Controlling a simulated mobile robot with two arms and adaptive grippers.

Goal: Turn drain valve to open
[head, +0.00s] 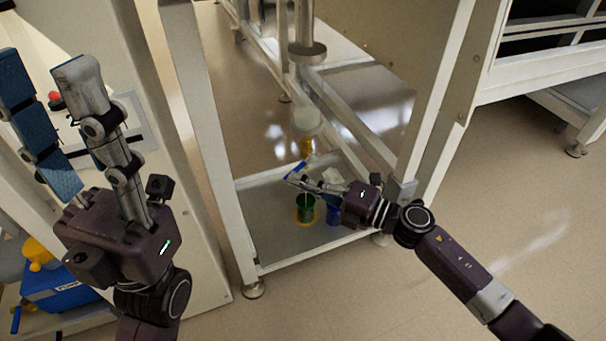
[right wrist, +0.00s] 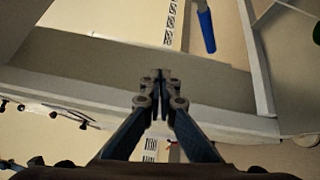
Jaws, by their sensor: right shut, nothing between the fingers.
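A blue lever-like piece (head: 295,171), probably the drain valve's handle, shows below a hanging clear vessel with an amber part (head: 306,146). In the right wrist view a blue handle (right wrist: 207,33) on a grey stem is at the top, right of centre. My right gripper (head: 300,182) reaches in from the right, close to the blue piece; contact cannot be told. In its wrist view the fingertips (right wrist: 160,78) are together and empty, apart from the blue handle. The valve body is not clear. My left gripper (head: 48,68) is raised at the left, fingers spread and empty.
A green cup (head: 305,207) on a yellow ring and a blue container (head: 334,212) stand on the grey lower shelf (head: 262,215). White frame posts (head: 205,120) flank the opening. A blue and yellow pump (head: 58,285) is at lower left. Floor at right is clear.

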